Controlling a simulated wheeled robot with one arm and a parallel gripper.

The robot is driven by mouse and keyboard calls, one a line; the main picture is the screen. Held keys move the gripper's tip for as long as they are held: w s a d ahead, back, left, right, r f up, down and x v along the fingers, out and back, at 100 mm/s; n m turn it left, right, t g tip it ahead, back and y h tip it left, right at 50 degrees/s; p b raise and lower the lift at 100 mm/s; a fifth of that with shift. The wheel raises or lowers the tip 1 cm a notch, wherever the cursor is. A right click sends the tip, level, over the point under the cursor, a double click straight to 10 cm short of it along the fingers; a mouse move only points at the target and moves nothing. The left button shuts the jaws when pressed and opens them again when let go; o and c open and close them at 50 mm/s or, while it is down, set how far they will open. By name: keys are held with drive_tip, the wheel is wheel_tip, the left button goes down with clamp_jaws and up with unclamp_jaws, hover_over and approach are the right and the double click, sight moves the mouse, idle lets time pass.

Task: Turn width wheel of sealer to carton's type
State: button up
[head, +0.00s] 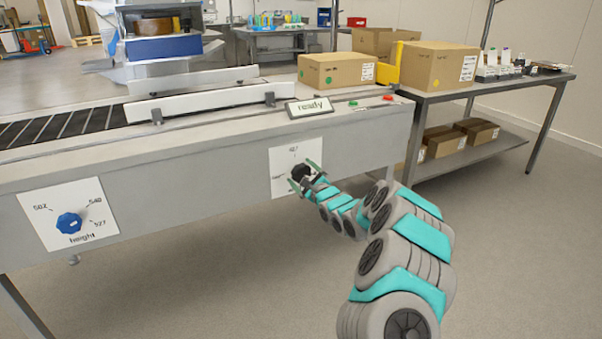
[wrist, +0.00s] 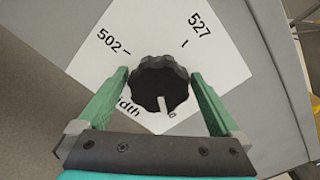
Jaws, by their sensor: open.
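The black width wheel (wrist: 160,82) sits on a white plate on the sealer's front panel. Its white pointer mark is at the lower side of the wheel in the wrist view, next to a label that is mostly hidden. The labels 502 and 527 are readable. My gripper (wrist: 160,77) is open, with a green finger on each side of the wheel; contact cannot be told. In the head view my gripper (head: 306,172) is at the wheel (head: 299,173). A carton with a green dot (head: 332,71) stands on the sealer's right end.
A blue height wheel (head: 69,223) with labels 502, 540 and 527 is on the panel at left. A display (head: 310,106) reads "ready". Green and red buttons are to its right. A side table (head: 490,86) with a carton with an orange dot (head: 440,65) stands at right.

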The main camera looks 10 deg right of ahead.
drive_tip(key=shift+w+a, duration=0.15)
drive_tip(key=shift+w, duration=0.1)
drive_tip(key=shift+c, duration=0.2)
drive_tip(key=shift+f, duration=0.1)
drive_tip(key=c, duration=1)
drive_tip(key=shift+c, duration=0.2)
